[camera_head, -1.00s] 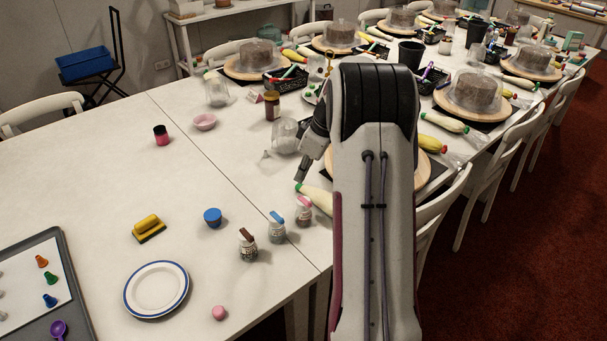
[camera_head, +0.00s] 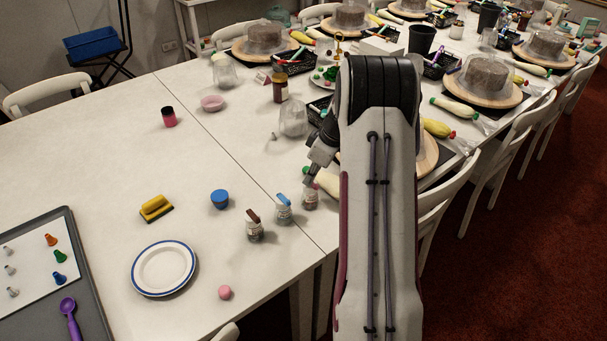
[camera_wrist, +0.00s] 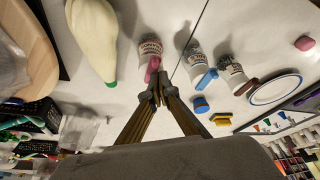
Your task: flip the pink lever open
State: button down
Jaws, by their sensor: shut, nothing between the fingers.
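The jar with the pink lever (camera_wrist: 151,54) stands upright on the white table in the wrist view, its pink lever (camera_wrist: 153,68) pointing toward my gripper. My gripper (camera_wrist: 158,92) is shut and empty, with its fingertips right at the end of the lever; I cannot tell whether they touch it. In the head view the jar (camera_head: 310,197) stands at the right end of a row of three, with my gripper (camera_head: 309,180) just above it. The lever is mostly hidden there by the fingertips.
Beside it stand a jar with a blue lever (camera_head: 283,210) and one with a brown lever (camera_head: 254,227). A piping bag (camera_wrist: 92,40) lies on the jar's other side.

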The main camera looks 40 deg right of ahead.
jog(key=shift+s+d, duration=0.2)
jog(key=shift+s, duration=0.15)
jog(key=shift+d, duration=0.65)
dwell(0.9)
jog(key=shift+d, duration=0.15)
jog(key=shift+w+d, duration=0.4)
jog(key=shift+d, duration=0.25)
jog(key=shift+w+d, duration=0.15)
jog(key=shift+a, duration=0.3)
dwell(1.2)
jog(key=shift+w+a, duration=0.15)
jog(key=shift+a, duration=0.3)
